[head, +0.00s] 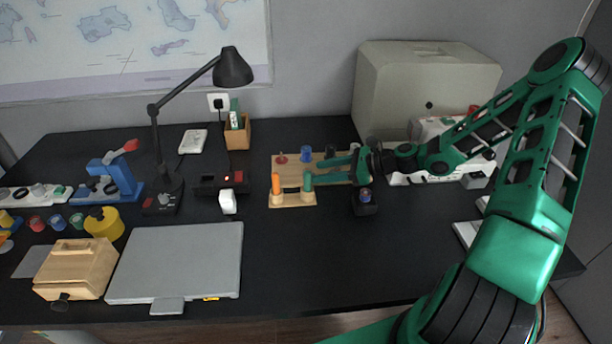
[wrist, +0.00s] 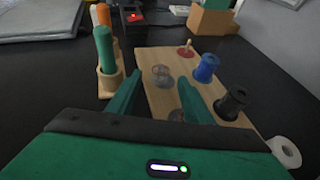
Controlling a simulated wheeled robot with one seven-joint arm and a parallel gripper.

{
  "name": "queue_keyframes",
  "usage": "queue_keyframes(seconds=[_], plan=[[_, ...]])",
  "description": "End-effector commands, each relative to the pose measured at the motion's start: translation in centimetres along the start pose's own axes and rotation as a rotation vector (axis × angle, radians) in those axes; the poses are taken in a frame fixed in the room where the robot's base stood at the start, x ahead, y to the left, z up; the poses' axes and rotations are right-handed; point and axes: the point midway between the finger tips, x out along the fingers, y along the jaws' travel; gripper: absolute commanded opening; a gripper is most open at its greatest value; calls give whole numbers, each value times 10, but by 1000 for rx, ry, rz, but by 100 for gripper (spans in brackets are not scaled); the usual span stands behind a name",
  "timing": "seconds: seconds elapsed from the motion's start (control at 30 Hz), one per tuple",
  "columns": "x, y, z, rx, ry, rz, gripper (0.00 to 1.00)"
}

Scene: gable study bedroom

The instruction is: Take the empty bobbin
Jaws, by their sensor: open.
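A wooden board (wrist: 153,55) carries several spools on pegs. A clear, colourless bobbin (wrist: 162,76), with no thread visible, stands on it in the wrist view, between and just beyond my fingertips. My gripper (wrist: 160,84) is open, its two green fingers apart, low over the board. A second small bobbin (wrist: 177,115) is partly hidden by my right finger and looks reddish; I cannot tell whether it holds thread. In the head view my gripper (head: 327,171) reaches left over the board (head: 276,158) and hides its middle, so the clear bobbin cannot be made out there.
A blue spool (wrist: 207,68), a black spool (wrist: 233,102) and a red one (wrist: 185,50) stand right of the clear bobbin. A wooden stand (wrist: 108,82) with orange and green handles is close to my left finger.

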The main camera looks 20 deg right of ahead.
Motion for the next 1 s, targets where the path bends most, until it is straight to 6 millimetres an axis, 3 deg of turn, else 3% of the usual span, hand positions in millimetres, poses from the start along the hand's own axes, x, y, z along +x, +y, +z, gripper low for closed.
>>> queue_keyframes(seconds=[0.2,0.43,0.47,0.63,1.0], plan=[[29,-1,-1,0,-1,1,46],[32,-2,-1,0,0,0,46],[32,-2,-1,0,0,0,44],[32,-2,-1,0,0,0,3],[31,-2,1,-1,0,0,3]])
